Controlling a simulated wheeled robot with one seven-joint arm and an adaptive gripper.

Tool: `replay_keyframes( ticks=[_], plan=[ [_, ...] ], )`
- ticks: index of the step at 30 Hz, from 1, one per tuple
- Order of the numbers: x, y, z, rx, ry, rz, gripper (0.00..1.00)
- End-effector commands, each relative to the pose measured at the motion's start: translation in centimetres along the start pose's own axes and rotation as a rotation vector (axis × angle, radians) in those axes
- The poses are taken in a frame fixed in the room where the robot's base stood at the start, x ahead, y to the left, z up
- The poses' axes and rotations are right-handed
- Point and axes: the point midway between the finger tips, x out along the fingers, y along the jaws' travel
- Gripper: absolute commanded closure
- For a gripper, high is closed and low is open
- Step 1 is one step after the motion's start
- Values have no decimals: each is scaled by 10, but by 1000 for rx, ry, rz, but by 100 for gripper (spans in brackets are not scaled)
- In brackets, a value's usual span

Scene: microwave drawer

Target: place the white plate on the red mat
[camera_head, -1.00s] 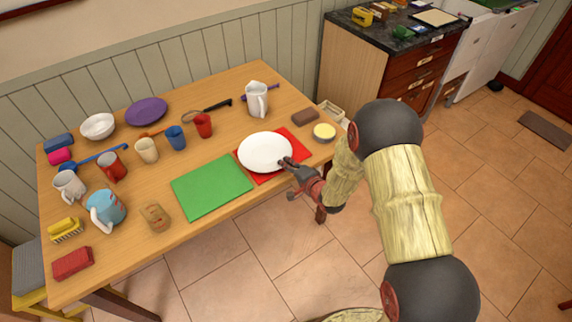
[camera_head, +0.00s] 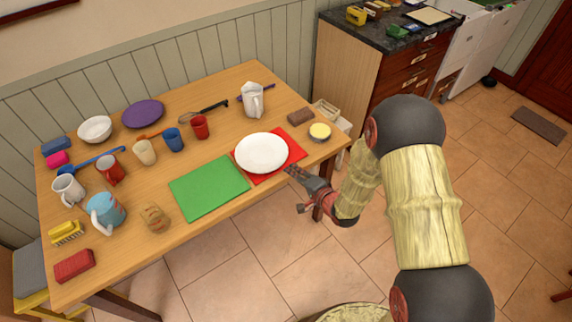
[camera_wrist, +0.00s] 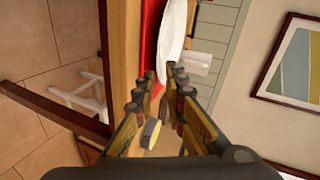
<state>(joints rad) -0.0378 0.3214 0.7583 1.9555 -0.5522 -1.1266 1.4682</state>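The white plate (camera_head: 261,153) lies on the red mat (camera_head: 292,143) near the table's front right edge. Red shows mostly to the right of the plate and below it. My gripper (camera_head: 296,187) is just off the table's front edge, close to the plate but apart from it. In the wrist view the two fingers (camera_wrist: 161,84) are spread with nothing between them. The plate (camera_wrist: 173,38) shows nearly edge-on beyond the fingertips, with the red mat (camera_wrist: 151,35) beside it.
A green mat (camera_head: 210,187) lies left of the red mat. A brown block (camera_head: 300,117) and a small yellow-topped bowl (camera_head: 320,131) sit to the right. Cups, mugs and other items fill the table's left half.

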Motion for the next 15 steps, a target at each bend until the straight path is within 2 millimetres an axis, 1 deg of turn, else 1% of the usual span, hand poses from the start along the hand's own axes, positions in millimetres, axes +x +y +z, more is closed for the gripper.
replay_keyframes(
  ticks=[1, 6, 10, 15],
  plan=[
    [-11, -2, -1, 1, 2, 0, 88],
    [-34, -1, -1, 2, 2, 0, 88],
    [-42, -1, 0, 0, 0, -2, 88],
    [-44, -1, 0, -3, 1, 0, 88]
  ],
)
